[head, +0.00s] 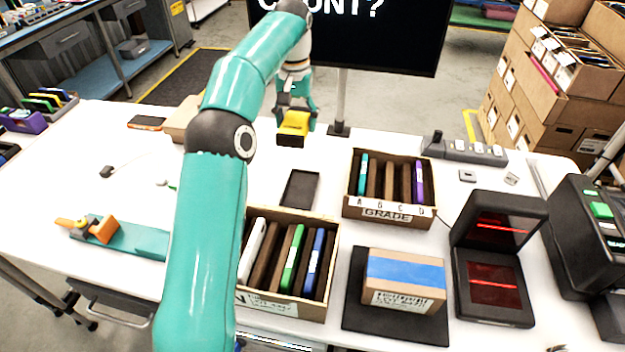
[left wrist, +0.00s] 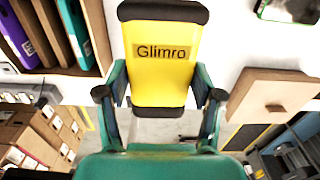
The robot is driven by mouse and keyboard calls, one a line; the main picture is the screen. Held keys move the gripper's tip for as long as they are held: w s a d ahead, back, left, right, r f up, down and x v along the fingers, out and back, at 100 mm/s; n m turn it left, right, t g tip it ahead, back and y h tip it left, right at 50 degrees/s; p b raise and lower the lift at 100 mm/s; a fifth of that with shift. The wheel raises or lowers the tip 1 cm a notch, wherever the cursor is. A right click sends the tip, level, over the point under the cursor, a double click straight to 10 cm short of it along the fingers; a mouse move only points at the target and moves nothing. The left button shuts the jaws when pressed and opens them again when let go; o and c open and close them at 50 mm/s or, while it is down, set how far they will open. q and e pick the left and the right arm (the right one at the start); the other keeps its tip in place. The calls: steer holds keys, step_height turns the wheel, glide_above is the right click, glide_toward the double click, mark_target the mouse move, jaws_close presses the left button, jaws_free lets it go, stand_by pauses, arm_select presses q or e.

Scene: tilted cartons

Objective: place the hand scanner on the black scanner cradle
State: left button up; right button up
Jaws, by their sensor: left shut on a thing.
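The hand scanner (head: 292,128) is yellow with black ends. My left gripper (head: 296,110) is shut on it and holds it above the far part of the white table. In the left wrist view the yellow scanner (left wrist: 162,62), labelled "Glimro", sits between the two teal fingers (left wrist: 160,105). A flat black rectangular piece with a raised rim (head: 300,189), which looks like the scanner cradle, lies on the table nearer than the scanner. It is empty, and the scanner is apart from it. My right gripper is not in view.
An open carton with coloured items (head: 285,300) stands in front of the black piece. The GRADE carton (head: 390,212) stands right of it. A monitor pole (head: 342,100) rises behind. A taped box (head: 404,280) and a red-lit device (head: 492,278) are at the right front.

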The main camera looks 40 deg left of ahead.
arm_select(q)
step_height(320, 180, down, 6)
steer(key=b, duration=0.2)
glide_above(301, 188)
step_height(301, 188, down, 9)
steer(key=shift+r+b, duration=0.15)
steer(key=shift+b, duration=0.2)
step_height(301, 188, down, 5)
steer(key=shift+r, duration=0.1)
steer(key=shift+f, duration=0.3)
steer(key=o, duration=0.7)
steer(key=shift+s, duration=0.1)
steer(key=o, duration=0.3)
